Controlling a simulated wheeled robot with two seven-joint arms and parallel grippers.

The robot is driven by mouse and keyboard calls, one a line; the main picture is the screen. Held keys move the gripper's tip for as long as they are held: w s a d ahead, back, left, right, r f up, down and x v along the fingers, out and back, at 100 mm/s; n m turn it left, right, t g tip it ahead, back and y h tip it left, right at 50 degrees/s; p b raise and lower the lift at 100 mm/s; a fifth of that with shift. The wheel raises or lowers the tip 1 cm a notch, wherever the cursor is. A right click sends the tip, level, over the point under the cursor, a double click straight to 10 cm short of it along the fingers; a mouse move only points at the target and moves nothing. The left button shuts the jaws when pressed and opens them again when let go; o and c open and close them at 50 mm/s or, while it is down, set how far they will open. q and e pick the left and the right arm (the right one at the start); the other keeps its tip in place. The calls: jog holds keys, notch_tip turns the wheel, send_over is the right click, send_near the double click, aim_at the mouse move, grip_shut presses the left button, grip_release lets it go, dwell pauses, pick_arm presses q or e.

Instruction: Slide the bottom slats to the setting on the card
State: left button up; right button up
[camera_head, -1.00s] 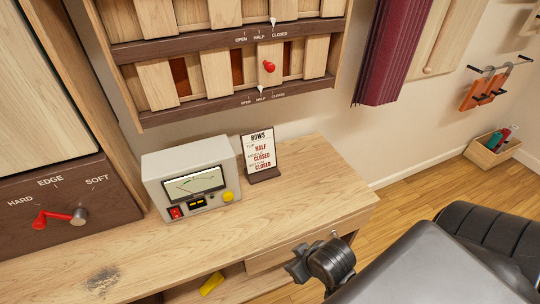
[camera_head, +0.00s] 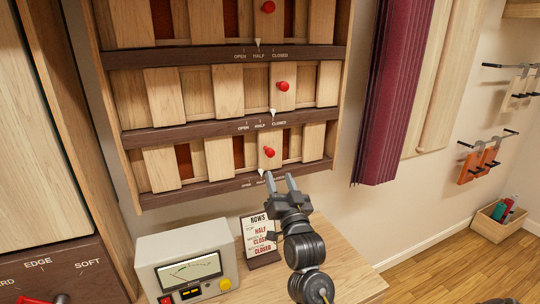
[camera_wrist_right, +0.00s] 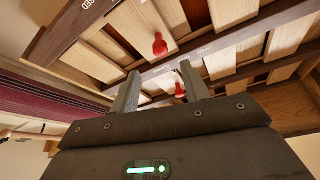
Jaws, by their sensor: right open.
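The bottom row of wooden slats (camera_head: 219,157) has a red knob (camera_head: 269,152) and a white pointer (camera_head: 262,173) at about HALF. Dark red gaps show between its slats. The card (camera_head: 258,236) on the bench reads HALF, CLOSED, CLOSED from top to bottom, the lower part partly hidden by my arm. My right gripper (camera_head: 279,178) is open and empty, its fingers pointing up, just below and right of the bottom knob in the head view. In the right wrist view my fingers (camera_wrist_right: 160,72) are apart, and the bottom knob (camera_wrist_right: 160,45) shows beyond them. My left gripper is not in view.
The middle row's knob (camera_head: 282,86) and the top row's knob (camera_head: 268,7) sit above. A meter box (camera_head: 186,262) stands on the bench (camera_head: 350,270) left of the card. A burgundy curtain (camera_head: 393,95) hangs right of the slat frame.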

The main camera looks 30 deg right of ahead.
aim_at(271, 156)
jog(key=shift+y, duration=0.3)
jog(key=p+x, duration=0.3)
jog(key=x, duration=0.6)
jog(key=shift+w+r, duration=0.1)
jog(key=shift+w, duration=0.05)
jog(key=shift+w+d+r, duration=0.1)
jog(key=shift+w+d, duration=0.15)
jog(key=shift+w, duration=0.4)
jog(key=shift+c, duration=0.4)
grip_shut()
